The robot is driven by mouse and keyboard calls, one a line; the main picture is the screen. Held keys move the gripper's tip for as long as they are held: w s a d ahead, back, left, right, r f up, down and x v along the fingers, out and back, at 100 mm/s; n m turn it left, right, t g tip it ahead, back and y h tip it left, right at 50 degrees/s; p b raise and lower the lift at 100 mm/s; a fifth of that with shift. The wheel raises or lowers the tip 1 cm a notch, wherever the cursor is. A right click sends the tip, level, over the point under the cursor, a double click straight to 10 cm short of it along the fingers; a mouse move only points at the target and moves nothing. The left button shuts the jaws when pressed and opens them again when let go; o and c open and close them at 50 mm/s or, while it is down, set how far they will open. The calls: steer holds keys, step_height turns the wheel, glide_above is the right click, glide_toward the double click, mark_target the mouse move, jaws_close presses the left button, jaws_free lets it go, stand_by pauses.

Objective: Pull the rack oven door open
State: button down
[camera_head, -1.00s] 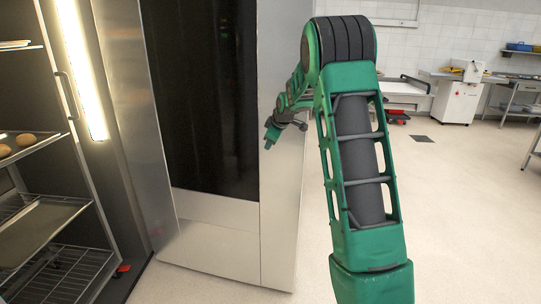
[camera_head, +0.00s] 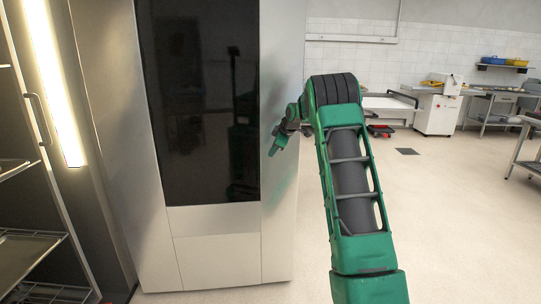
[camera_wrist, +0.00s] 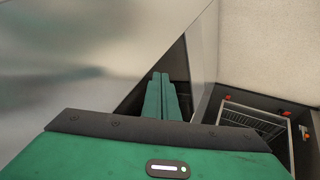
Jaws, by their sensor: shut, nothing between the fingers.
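The rack oven door (camera_head: 232,230) is a tall steel panel with a dark glass window (camera_head: 200,100), standing in front of me beside a lit dark cavity. My gripper (camera_head: 273,150) is at the door's right side in the head view, small and partly hidden by my arm's links. In the wrist view the two green fingers (camera_wrist: 160,76) lie close together, shut and empty. They point along a blurred steel surface (camera_wrist: 80,50) toward a dark gap. I cannot tell whether they touch the door. No handle on the door is clearly visible.
A wire rack (camera_head: 45,160) with trays and a dark vertical handle (camera_head: 38,118) stands at left, by a light strip (camera_head: 52,90). Open floor (camera_head: 440,220) lies right, with a white machine (camera_head: 438,108) behind.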

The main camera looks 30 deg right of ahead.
steer(key=shift+w+a, duration=0.1)
steer(key=shift+a, duration=0.1)
steer(key=s+f+v, duration=0.1)
steer(key=s+v, duration=0.1)
steer(key=v, duration=1)
steer(key=shift+a+f, duration=0.2)
steer(key=shift+f, duration=0.15)
steer(key=shift+s, duration=0.15)
